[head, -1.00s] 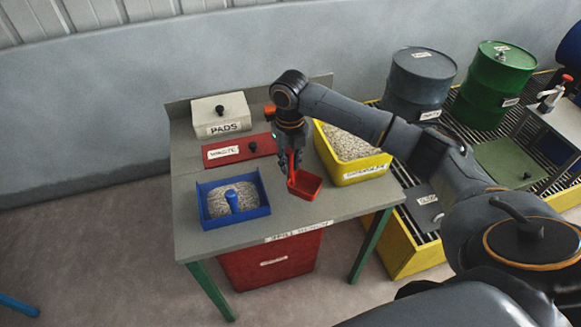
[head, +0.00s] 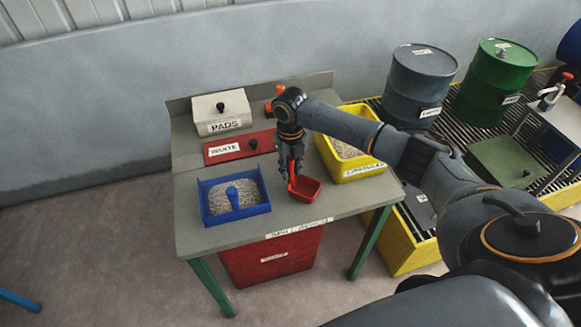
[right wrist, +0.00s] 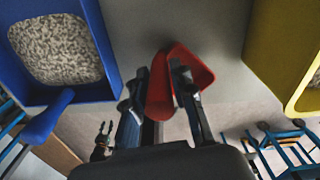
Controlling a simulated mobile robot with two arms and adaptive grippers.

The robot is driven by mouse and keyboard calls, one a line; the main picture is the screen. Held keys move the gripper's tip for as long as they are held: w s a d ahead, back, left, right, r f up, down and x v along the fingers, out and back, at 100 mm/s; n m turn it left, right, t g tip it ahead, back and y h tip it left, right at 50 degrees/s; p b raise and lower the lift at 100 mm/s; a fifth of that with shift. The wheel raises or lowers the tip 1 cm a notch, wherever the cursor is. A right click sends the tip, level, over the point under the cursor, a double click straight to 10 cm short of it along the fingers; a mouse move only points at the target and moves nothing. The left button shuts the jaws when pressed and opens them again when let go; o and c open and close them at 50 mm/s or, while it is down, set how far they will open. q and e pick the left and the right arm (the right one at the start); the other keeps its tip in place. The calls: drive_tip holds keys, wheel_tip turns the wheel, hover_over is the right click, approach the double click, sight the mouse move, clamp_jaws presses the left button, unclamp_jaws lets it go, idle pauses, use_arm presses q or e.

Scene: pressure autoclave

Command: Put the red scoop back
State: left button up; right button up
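The red scoop (head: 305,188) is at my right gripper (head: 291,170), over the grey table (head: 238,238) between the blue tray and the yellow bin. In the right wrist view the scoop (right wrist: 190,75) lies between the fingers of my right gripper (right wrist: 160,75), which close on its handle. I cannot tell whether the scoop's underside touches the tabletop. The left gripper is out of the head view; a small dark shape with two parted prongs in the right wrist view looks like my left gripper (right wrist: 105,128), empty.
A blue tray (head: 245,214) of granules with a blue-handled tool stands left of the scoop. A yellow bin (head: 366,174) of granules stands to the right. Behind are a red lidded panel (head: 226,159) and a white PADS box (head: 210,110). Bare tabletop surrounds the scoop.

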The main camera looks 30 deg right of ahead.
drive_tip(key=shift+o, duration=1)
drive_tip(key=shift+r, duration=0.25)
wheel_tip(320, 180, up, 12)
drive_tip(key=shift+f+b, duration=0.1)
drive_tip(key=shift+b, duration=0.7)
